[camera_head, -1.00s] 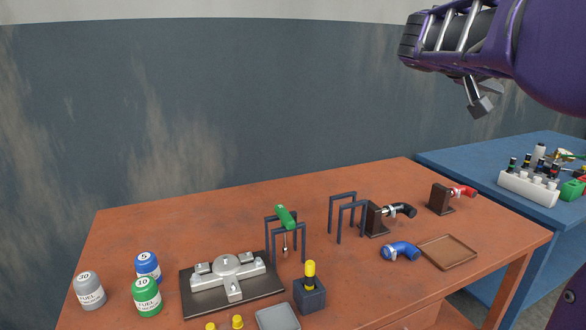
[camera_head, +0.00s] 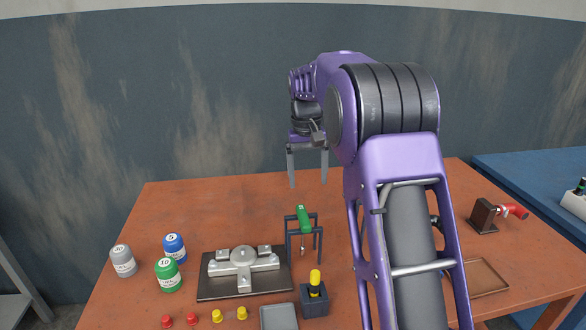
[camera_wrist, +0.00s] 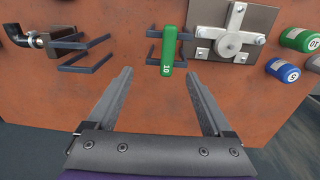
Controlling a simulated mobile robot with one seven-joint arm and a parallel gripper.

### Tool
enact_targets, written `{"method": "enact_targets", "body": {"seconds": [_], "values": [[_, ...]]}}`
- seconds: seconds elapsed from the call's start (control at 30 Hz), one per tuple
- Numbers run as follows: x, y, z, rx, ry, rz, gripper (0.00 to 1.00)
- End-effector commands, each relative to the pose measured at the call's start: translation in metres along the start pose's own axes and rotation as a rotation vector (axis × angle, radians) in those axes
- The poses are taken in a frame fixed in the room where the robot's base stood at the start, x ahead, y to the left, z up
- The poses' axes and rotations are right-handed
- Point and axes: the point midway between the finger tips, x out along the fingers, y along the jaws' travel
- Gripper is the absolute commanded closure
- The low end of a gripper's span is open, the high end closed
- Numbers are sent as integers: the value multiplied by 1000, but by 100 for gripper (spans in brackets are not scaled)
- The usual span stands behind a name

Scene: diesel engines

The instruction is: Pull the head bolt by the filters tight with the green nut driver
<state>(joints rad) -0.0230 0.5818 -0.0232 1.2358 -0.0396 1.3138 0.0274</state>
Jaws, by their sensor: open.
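The green nut driver (camera_head: 303,217) hangs upright in a dark wire rack (camera_head: 288,240), its shank pointing down. Fuel filters stand left of the plate: grey (camera_head: 123,261), blue (camera_head: 174,247) and green (camera_head: 168,275). My gripper (camera_head: 307,172) is open and empty, pointing down above the table. In the wrist view its fingers (camera_wrist: 158,74) are spread, with the driver handle beyond their tips.
A yellow-handled tool (camera_head: 315,280) stands in a dark block (camera_head: 315,302) near a grey tray (camera_head: 278,318). Red and yellow caps lie at the front. A second, empty rack (camera_wrist: 85,52) and a black tool (camera_wrist: 30,40) show in the wrist view. A brown tray (camera_head: 489,279) lies right.

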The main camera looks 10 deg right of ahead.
Motion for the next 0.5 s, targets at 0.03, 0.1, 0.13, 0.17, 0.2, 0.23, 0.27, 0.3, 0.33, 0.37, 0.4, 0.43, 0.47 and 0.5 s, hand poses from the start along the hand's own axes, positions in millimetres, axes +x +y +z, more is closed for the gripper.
{"method": "enact_targets", "body": {"seconds": [0.03, 0.1, 0.13, 0.17, 0.2, 0.23, 0.27, 0.3, 0.33, 0.37, 0.4, 0.43, 0.47, 0.5], "values": [[2, -3, -1, -7, -7, -28, 15], [5, -6, -2, -12, -11, -50, 15], [6, -6, -2, -14, -12, -54, 15], [7, -7, -2, -15, -12, -55, 15], [9, -7, -2, -15, -13, -55, 15], [11, -7, -1, -15, -13, -55, 15], [13, -8, -1, -15, -13, -54, 15], [17, -8, -1, -15, -14, -54, 15], [20, -8, -1, -15, -14, -53, 15], [22, -8, -1, -15, -14, -53, 15], [26, -8, -1, -15, -13, -53, 15], [29, -8, -1, -14, -13, -53, 15], [32, -8, -1, -14, -13, -52, 15], [36, -8, -1, -14, -13, -52, 15]]}}
